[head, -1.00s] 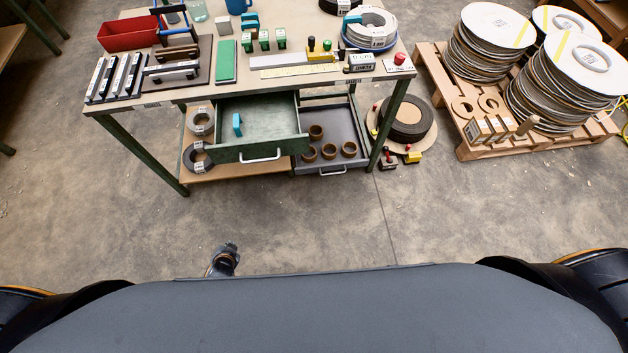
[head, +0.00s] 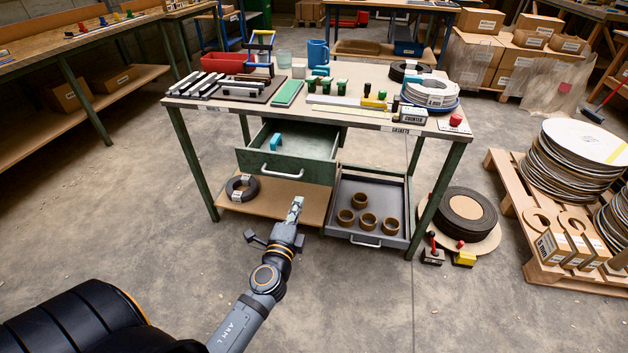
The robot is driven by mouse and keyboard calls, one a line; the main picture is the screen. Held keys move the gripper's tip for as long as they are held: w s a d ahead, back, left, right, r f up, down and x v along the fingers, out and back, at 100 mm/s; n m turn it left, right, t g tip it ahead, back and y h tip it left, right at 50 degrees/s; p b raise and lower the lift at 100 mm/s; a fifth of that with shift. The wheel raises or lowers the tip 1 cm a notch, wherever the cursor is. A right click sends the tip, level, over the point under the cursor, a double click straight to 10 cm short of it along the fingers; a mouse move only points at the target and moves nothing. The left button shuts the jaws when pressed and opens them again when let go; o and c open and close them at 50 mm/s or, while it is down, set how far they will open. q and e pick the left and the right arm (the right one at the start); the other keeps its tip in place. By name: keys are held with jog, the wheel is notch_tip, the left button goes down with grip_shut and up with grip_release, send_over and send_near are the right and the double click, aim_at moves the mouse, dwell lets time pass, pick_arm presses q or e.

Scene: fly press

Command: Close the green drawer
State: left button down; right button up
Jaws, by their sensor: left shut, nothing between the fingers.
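The green drawer (head: 290,167) is pulled out under the left part of the workbench top (head: 330,112). A small teal object (head: 276,141) lies inside it. The drawer's light handle (head: 281,172) is on its front face. My left gripper (head: 297,203) is shut and empty. In the picture it shows below the drawer's front, a little right of the handle, with a gap between them. The right gripper is out of view.
A grey drawer (head: 370,239) with several brown rings is open at lower right. Black coils (head: 242,187) lie on the lower shelf. A cable reel (head: 465,210) and a pallet (head: 540,262) stand to the right.

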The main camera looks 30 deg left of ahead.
aim_at(310, 172)
pick_arm(q)
jog(key=p+x, duration=0.1)
jog(key=x, duration=0.9)
jog(key=shift+a, duration=0.1)
jog(key=shift+w+a, duration=0.15)
jog(key=shift+w, duration=0.35)
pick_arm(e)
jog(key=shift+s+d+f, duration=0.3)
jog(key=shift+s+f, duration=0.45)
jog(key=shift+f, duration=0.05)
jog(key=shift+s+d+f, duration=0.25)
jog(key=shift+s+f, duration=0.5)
pick_arm(q)
jog(key=shift+w, duration=0.1)
